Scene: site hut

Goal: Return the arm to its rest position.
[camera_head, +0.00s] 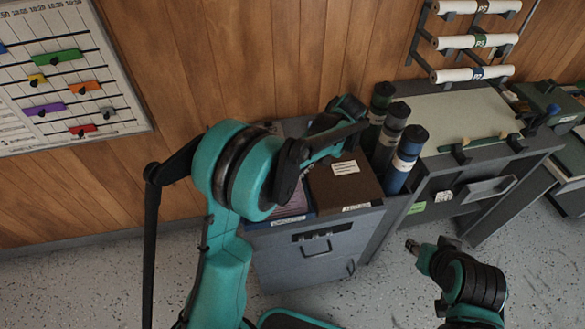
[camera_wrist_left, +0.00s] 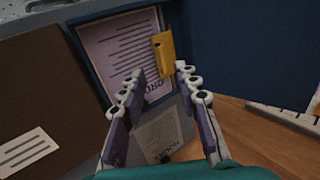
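My left arm rises through the middle of the head view and bends over the grey cabinet; its fingers are hidden there behind the arm. In the left wrist view my left gripper (camera_wrist_left: 158,72) is open, with nothing between its fingers. Beyond the fingertips are a printed sheet (camera_wrist_left: 118,45) in a blue-edged holder and a yellow clip (camera_wrist_left: 163,54). My right gripper (camera_head: 411,246) is at the lower right of the head view, in front of the cabinets and apart from them. Its fingers are too small to tell whether they are open.
A brown box (camera_head: 345,183) sits on the grey cabinet (camera_head: 305,256), close to my left arm. Several capped tubes (camera_head: 402,160) stand to its right. A drafting desk (camera_head: 468,116) stands beyond, below wall-mounted rolls (camera_head: 472,74). A planning board (camera_head: 68,75) hangs at left. The floor (camera_head: 540,265) at right is clear.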

